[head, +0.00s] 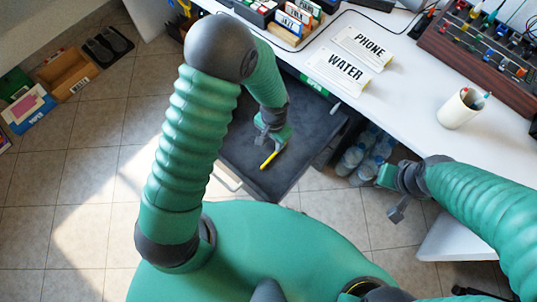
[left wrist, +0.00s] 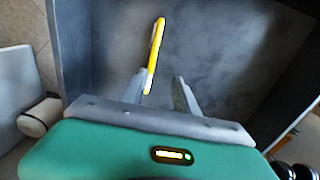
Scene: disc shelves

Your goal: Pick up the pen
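The yellow pen (head: 268,160) lies in the open dark drawer (head: 232,150). My left gripper (head: 269,140) is in the drawer, close to one end of the pen. In the left wrist view the pen (left wrist: 155,50) runs away from the fingers, its near end beside the inner side of the left finger. The two fingers of the left gripper (left wrist: 160,82) stand apart with a gap between them. I cannot tell whether the pen touches a finger. My right gripper (head: 390,195) hangs past the desk's front edge, away from the pen; its fingers are unclear.
The white desk (head: 400,98) holds the PHONE (head: 364,46) and WATER (head: 340,70) signs, a white cup (head: 458,110) and a control panel (head: 480,50). Water bottles (head: 362,152) stand below the desk. Drawer walls surround the left gripper. Boxes (head: 68,72) line the left wall.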

